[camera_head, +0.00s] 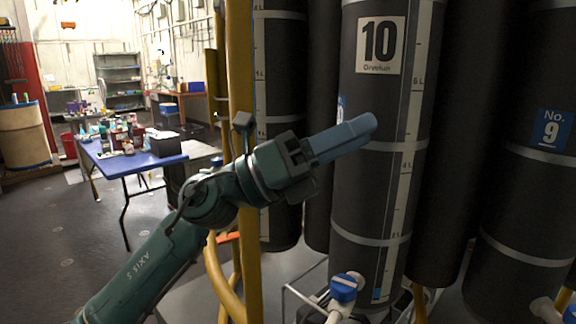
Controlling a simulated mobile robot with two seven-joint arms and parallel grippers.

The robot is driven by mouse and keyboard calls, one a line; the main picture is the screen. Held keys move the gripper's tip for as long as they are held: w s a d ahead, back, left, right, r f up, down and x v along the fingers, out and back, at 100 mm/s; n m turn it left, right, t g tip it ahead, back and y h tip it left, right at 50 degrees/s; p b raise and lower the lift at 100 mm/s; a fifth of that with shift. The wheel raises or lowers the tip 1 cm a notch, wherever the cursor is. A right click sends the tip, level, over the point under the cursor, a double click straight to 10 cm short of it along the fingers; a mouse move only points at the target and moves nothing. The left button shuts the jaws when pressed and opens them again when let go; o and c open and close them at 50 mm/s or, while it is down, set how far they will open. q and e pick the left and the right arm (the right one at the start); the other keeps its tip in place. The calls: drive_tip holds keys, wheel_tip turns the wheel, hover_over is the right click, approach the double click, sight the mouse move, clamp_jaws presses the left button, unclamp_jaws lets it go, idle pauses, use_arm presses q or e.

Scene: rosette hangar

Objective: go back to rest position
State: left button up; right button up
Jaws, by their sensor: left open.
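My left arm comes in from the lower left. Its left gripper (345,138) is raised in front of the dark cylinder marked 10 (362,190). The blue-grey fingers point right and slightly up. Seen from the side, they overlap, and nothing shows held between them. I cannot tell how far the fingertips are from the cylinder. My right gripper is not in view.
A yellow post (241,80) stands close behind my left arm. Another cylinder, marked No. 9 (522,200), stands at right. A blue valve handle (343,288) is below. A cluttered blue table (125,163) is at left, with open floor (60,240) before it.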

use_arm(q)
drive_tip(key=w+a+f+n+t+y+p, duration=0.15)
drive_tip(key=a+f+n+t+y, duration=0.25)
drive_tip(key=f+n+t, duration=0.5)
drive_tip(key=w+a+f+n+t+y, duration=0.25)
drive_tip(key=a+f+n+y, duration=0.2)
drive_tip(key=f+n, duration=0.55)
drive_tip(key=w+a+f+n+t+y+p, duration=0.1)
drive_tip(key=a+f+n+t+y, duration=0.45)
drive_tip(key=n, duration=0.75)
drive_tip(key=s+a+f+n+g+y, duration=0.2)
drive_tip(key=s+f+n, duration=0.2)
drive_tip(key=s+f, duration=0.2)
drive_tip(key=s+a+f+n+g+y, duration=0.1)
drive_tip(key=s+a+f+n+g, duration=0.1)
drive_tip(key=s+f, duration=0.5)
drive_tip(key=s+a+f+n+g+y+p, duration=0.1)
drive_tip(key=s+f+n, duration=0.5)
drive_tip(key=f, duration=0.7)
drive_tip(key=shift+s+a+f+g+y, duration=0.25)
drive_tip(key=shift+a+g+y, duration=0.55)
drive_tip(key=shift+a+g, duration=0.4)
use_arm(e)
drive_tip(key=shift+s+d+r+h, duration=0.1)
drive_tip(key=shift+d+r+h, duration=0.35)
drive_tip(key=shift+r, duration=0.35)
